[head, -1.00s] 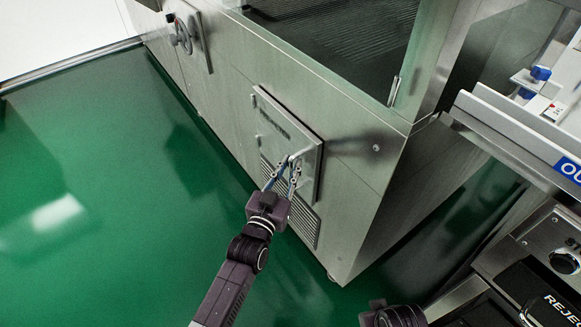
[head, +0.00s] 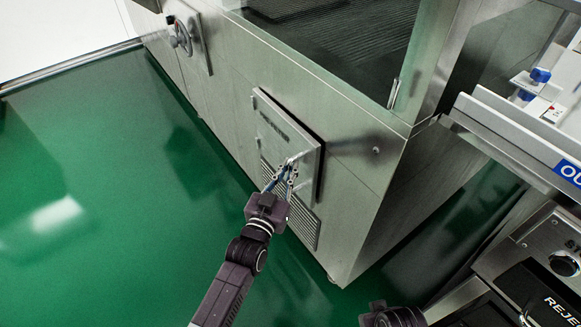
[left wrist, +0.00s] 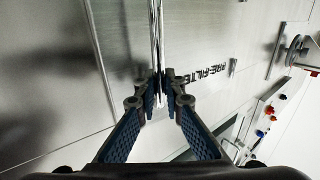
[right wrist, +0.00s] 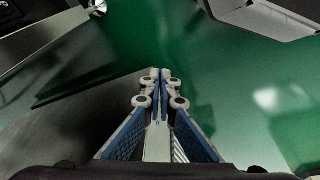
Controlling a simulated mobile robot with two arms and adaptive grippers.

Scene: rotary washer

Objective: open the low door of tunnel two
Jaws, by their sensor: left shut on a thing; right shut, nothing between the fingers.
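The low door (head: 281,125) is a grey metal panel marked PRE-FILTER on the lower side of the steel machine. A dark band runs along its right edge, so it seems to stand slightly off the casing there. My left gripper (head: 290,168) is at the door's right part. In the left wrist view my left gripper (left wrist: 160,88) is shut on a thin upright strip at the door (left wrist: 205,75); I cannot tell whether it is handle or edge. My right gripper (right wrist: 160,78) is shut and empty, over the floor.
A vent grille (head: 305,226) is under the door. A handwheel (head: 181,38) sits on the casing at the upper left. A white-edged outfeed table (head: 510,125) and a control panel (head: 545,250) stand at the right. The green floor (head: 90,200) on the left is clear.

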